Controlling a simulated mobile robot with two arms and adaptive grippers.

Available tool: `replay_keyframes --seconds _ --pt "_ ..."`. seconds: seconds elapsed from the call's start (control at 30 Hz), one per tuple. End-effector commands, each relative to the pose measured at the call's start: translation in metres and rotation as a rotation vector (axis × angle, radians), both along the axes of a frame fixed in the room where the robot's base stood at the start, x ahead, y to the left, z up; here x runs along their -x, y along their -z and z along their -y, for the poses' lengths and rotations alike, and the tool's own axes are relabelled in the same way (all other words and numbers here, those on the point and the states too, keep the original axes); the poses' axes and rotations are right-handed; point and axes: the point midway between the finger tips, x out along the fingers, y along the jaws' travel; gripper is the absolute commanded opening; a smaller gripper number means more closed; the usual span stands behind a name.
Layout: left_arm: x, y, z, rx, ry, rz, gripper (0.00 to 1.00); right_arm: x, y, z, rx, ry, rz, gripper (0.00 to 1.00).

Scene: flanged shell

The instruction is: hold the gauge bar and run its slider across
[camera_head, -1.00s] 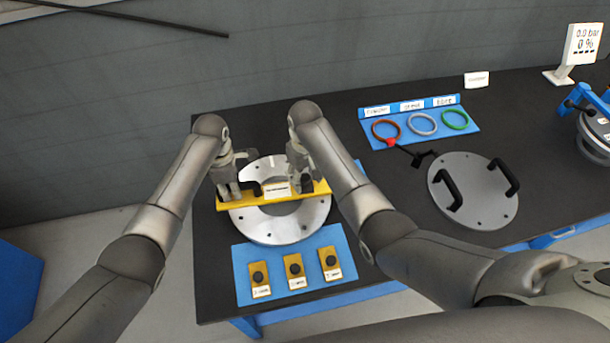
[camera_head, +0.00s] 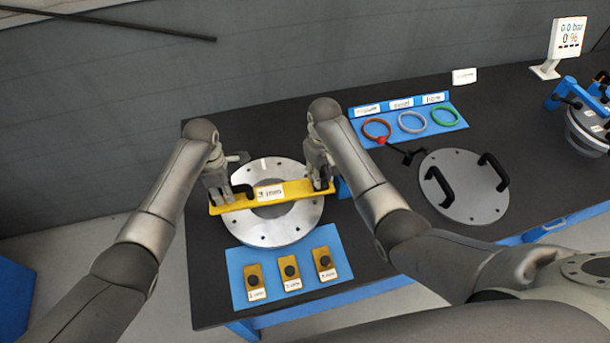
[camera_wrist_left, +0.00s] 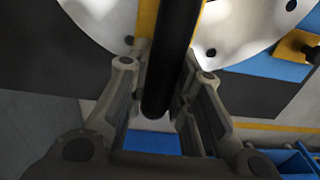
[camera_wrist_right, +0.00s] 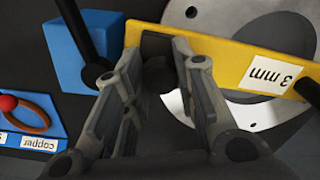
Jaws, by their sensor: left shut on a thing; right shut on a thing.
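The yellow gauge bar (camera_head: 295,192), with a white "3 mm" label, lies across the round metal flange (camera_head: 270,231) in the head view. My left gripper (camera_head: 221,196) is shut on the black handle (camera_wrist_left: 172,60) at the bar's left end. My right gripper (camera_head: 319,183) is at the bar's right end, shut on the dark slider (camera_wrist_right: 157,72), which its fingers partly hide. The yellow bar also shows in the right wrist view (camera_wrist_right: 225,62), with the flange beneath it.
A blue mat (camera_head: 238,283) with three yellow, black-knobbed blocks lies in front of the flange. A rack (camera_head: 392,128) of coloured rings stands at the back. A round lid (camera_head: 463,203) with two handles lies to the right. A blue block (camera_wrist_right: 75,50) is beside the flange.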

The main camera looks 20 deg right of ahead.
Motion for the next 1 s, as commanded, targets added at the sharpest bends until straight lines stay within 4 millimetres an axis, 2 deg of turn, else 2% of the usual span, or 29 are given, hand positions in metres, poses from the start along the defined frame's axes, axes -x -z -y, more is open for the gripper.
replay_keyframes --seconds 0.03,0.3,0.33,0.47,0.8,0.93,1.0 --pt "0.0 0.001 -0.001 -0.003 -0.001 -0.002 0.0 0.0 0.0 0.005 0.004 0.003 0.0 0.0" --pt "0.0 0.001 -0.002 -0.004 -0.001 -0.002 0.0 0.0 0.0 0.005 0.004 0.002 0.0 0.0" --pt "0.0 0.001 -0.002 -0.004 -0.001 -0.002 0.0 0.0 0.0 0.005 0.004 0.002 0.0 0.3" --pt "0.0 0.001 -0.002 -0.005 -0.001 -0.002 0.0 0.0 0.0 0.004 0.003 0.001 0.0 0.46" --pt "0.0 0.001 -0.002 -0.005 -0.001 -0.002 0.0 0.0 -0.001 0.003 0.001 0.001 0.001 0.48" --pt "0.0 0.001 -0.002 -0.005 -0.001 -0.002 0.0 -0.001 -0.013 0.003 0.0 0.001 0.003 0.48" --pt "0.0 0.001 -0.002 -0.005 -0.001 -0.002 0.0 -0.001 -0.025 0.003 0.001 0.001 0.004 0.48"
